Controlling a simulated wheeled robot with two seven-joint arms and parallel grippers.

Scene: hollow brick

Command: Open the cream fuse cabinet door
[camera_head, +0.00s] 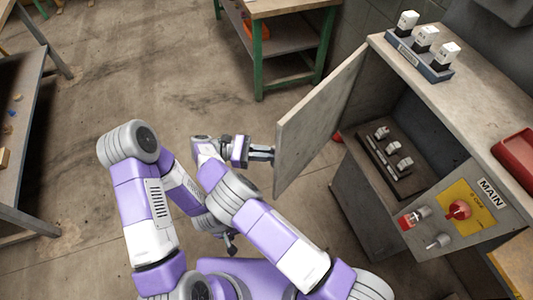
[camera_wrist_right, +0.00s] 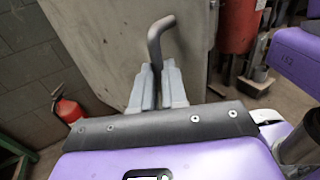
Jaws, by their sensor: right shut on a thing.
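The cream fuse cabinet door (camera_head: 318,122) stands swung well out from the cabinet (camera_head: 440,75), so the inside shows. A dark fuse rack (camera_head: 388,160) with white-topped fuses sits inside. My right gripper (camera_head: 270,154) is at the door's outer face, near its free edge. In the right wrist view its fingers (camera_wrist_right: 157,88) are shut on the dark bent door handle (camera_wrist_right: 156,40), in front of the door panel (camera_wrist_right: 105,45). My left gripper (camera_head: 230,242) hangs low beside my body, partly hidden by my right arm; its fingers are too small to read.
A fuse tray (camera_head: 418,60) stands on the cabinet top, with a red bin (camera_head: 517,158) at right. A MAIN switch panel (camera_head: 462,212) is below. A green-legged bench (camera_head: 285,60) stands behind the door, and a fire extinguisher (camera_wrist_right: 67,108) by the wall.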

